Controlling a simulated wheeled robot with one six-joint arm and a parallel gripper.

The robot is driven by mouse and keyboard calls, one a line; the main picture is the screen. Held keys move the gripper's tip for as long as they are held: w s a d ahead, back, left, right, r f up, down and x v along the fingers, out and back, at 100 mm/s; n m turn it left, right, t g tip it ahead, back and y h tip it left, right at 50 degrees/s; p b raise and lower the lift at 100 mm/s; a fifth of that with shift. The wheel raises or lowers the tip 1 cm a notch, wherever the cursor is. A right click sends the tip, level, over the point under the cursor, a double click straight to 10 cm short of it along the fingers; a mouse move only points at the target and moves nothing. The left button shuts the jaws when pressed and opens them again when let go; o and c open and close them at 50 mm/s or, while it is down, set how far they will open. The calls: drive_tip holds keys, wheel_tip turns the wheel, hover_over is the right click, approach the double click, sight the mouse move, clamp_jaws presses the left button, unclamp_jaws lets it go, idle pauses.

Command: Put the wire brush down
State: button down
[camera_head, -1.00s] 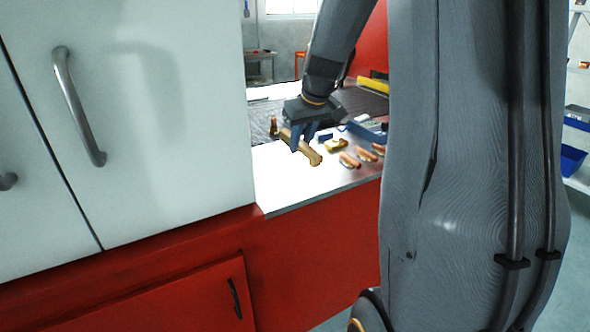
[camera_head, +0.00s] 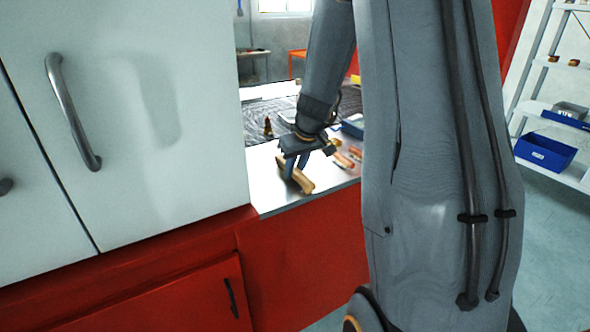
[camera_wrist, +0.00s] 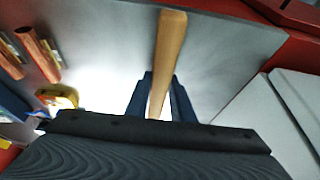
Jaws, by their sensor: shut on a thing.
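The wire brush shows as a long light-wood handle (camera_head: 303,183) over the bare front part of the counter (camera_head: 264,196). My gripper (camera_head: 293,168) is shut on it, pointing down. In the wrist view the handle (camera_wrist: 169,50) runs between the two blue fingers (camera_wrist: 159,90) and reaches away over the pale counter top. The bristles are not clearly seen. I cannot tell whether the brush touches the counter or hangs just above it.
Wood-and-red tools (camera_wrist: 38,52) and a yellow item (camera_wrist: 60,96) lie beside the brush. A small dark bottle (camera_head: 268,128) stands behind, near the mesh belt (camera_head: 250,115). A white cabinet (camera_head: 140,100) rises at the left. A shelf with a blue bin (camera_head: 545,150) is at the right.

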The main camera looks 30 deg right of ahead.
drive_tip(key=c, duration=1.5)
unclamp_jaws()
drive_tip(key=shift+f, duration=0.1)
drive_tip(key=shift+c, duration=0.2)
drive_tip(key=shift+s+r, duration=0.1)
drive_tip(key=shift+r, duration=0.35)
drive_tip(key=b+v, duration=0.2)
drive_tip(key=v, duration=0.9)
drive_tip(key=s+a+f+g, duration=0.1)
drive_tip(key=s+a+f, duration=0.5)
drive_tip(key=s+a, duration=0.2)
drive_tip(key=s+a+f+g, duration=0.2)
drive_tip(key=s+a+f, duration=0.4)
drive_tip(key=s+a, duration=0.3)
drive_tip(key=shift+s+f+g, duration=0.15)
drive_tip(key=shift+s+g, duration=0.15)
drive_tip(key=shift+s, duration=0.1)
